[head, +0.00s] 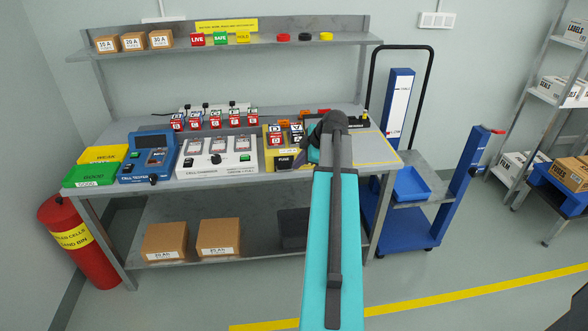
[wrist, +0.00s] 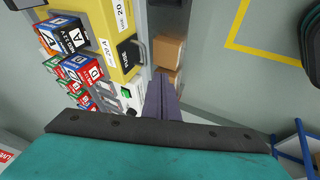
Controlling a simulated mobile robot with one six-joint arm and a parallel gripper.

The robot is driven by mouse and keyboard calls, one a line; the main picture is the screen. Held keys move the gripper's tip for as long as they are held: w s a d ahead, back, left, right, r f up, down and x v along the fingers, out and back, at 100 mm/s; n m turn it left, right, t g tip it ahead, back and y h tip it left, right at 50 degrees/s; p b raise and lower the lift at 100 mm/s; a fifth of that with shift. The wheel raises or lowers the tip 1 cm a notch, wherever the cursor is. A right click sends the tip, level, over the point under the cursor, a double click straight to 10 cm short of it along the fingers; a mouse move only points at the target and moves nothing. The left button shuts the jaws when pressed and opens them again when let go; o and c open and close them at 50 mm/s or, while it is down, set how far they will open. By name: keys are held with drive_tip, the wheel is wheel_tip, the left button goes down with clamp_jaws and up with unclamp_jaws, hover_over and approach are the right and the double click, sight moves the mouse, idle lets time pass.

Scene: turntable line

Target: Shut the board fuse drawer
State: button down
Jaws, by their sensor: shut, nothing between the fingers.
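The yellow board (head: 268,143) stands on the bench at the right of the white charger. Its black fuse drawer (wrist: 127,56), labelled FUSE, is at the board's front edge, with a grey handle (wrist: 143,52). In the head view the drawer (head: 284,162) shows just left of my arm. I cannot tell how far out it stands. My gripper (wrist: 160,78) is shut and empty, its purple fingers beside the drawer front and apparently apart from it. In the head view my arm mostly hides my gripper and the board's right part.
Labelled red, blue and black blocks (wrist: 62,37) stand on the board. The cell charger (head: 217,157) and blue cell tester (head: 148,158) are to the left. Cardboard boxes (head: 165,241) sit on the lower shelf. A blue trolley (head: 412,183) stands right of the bench. Floor in front is clear.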

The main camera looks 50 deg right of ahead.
drive_tip(key=shift+v, duration=1.2)
